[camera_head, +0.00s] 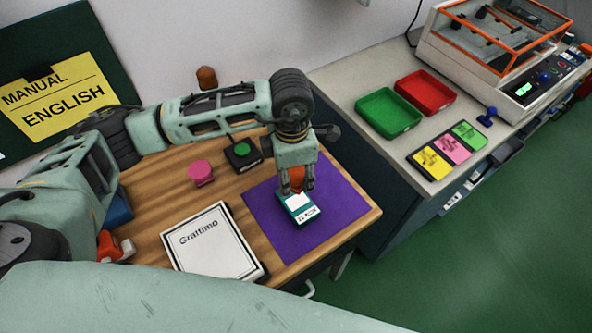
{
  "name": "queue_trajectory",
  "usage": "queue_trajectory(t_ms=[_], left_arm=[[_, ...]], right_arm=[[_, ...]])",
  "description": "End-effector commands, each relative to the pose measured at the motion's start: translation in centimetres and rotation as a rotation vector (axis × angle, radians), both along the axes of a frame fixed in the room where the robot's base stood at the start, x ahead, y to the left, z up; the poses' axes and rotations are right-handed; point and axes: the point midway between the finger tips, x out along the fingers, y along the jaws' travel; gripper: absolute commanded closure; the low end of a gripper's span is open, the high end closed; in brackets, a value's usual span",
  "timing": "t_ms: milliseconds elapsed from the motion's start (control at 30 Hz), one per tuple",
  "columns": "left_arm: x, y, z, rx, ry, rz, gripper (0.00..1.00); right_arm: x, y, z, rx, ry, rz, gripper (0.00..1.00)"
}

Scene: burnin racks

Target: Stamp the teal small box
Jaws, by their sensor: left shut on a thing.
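The teal small box (299,210) lies on the purple mat (343,212) on the wooden table, with a white label and dark print on its top. My left gripper (297,188) points down from above and is shut on an orange-red stamp (296,179). The stamp is right over the far part of the box; I cannot tell whether it touches the label. The fingers partly hide the stamp. My right gripper is not in view.
A white box (212,245) marked Grattimo lies left of the mat. A black block with a green top (243,152) and a pink round thing (200,172) stand behind it. Green (388,113) and red (426,92) trays are on the side counter.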

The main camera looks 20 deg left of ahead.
Motion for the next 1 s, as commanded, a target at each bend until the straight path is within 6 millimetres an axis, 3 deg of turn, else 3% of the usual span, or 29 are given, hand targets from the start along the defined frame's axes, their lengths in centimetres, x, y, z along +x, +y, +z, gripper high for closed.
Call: queue_trajectory(t_ms=[100,267,567,1000], left_arm=[[0.2,-0.5,-0.6,0.000,0.009,0.194,0.73],[0.4,-0.6,-1.2,0.003,0.011,0.328,0.73],[0.4,-0.6,-2.8,0.004,0.012,0.351,0.73],[0.4,-0.6,-7.0,0.004,0.012,0.348,0.73]], right_arm=[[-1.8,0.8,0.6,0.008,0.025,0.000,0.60],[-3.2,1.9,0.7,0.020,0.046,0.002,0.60],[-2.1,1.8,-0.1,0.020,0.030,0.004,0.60],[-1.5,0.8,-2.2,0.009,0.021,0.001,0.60]])
